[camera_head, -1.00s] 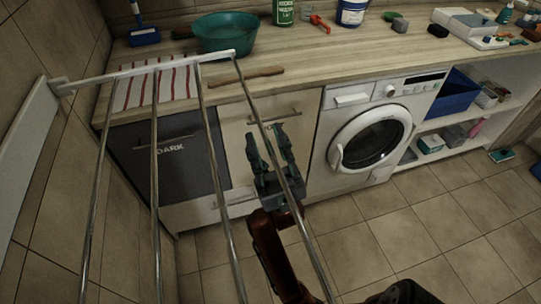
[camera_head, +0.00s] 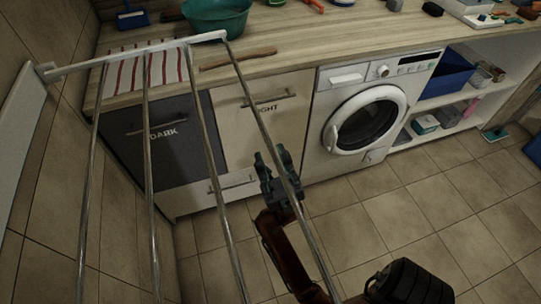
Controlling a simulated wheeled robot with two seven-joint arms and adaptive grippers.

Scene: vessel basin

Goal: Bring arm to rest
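My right gripper (camera_head: 271,163) is in the middle of the head view, with its reddish-brown arm coming up from the bottom, right of centre. Its dark fingers point up and look parted, with nothing seen between them. It is partly behind the rightmost metal bar in the picture. Beyond it are the cabinet front marked "LIGHT" (camera_head: 250,135) and the tiled floor. I cannot tell the exact distance to the cabinet. My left gripper is not in view.
Metal bars of a white-framed rack (camera_head: 130,58) run down the left side, close to the arm. Behind stand a dark "DARK" front (camera_head: 165,155), a washing machine (camera_head: 365,115) and a wooden counter (camera_head: 300,45) with a teal basin (camera_head: 217,15).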

